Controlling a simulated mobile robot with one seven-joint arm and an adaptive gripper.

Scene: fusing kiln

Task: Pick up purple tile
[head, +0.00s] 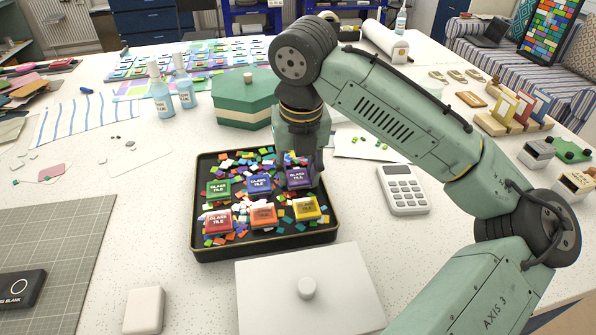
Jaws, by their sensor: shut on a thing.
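The purple tile (299,178) is in the back right of the black tray (198,243), labelled "GLASS TILE". My gripper (301,165) points down over it and is shut on it. The fingers and wrist hide part of its back edge. I cannot tell whether the tile is lifted off the tray. The blue tile (259,185) is just left of it and the yellow tile (306,208) is in front of it.
The tray also holds green (218,189), red (217,221) and orange (264,216) tiles among small glass chips. A green hexagonal box (245,103) stands behind, a calculator (403,189) right, and a white lidded block (308,310) in front.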

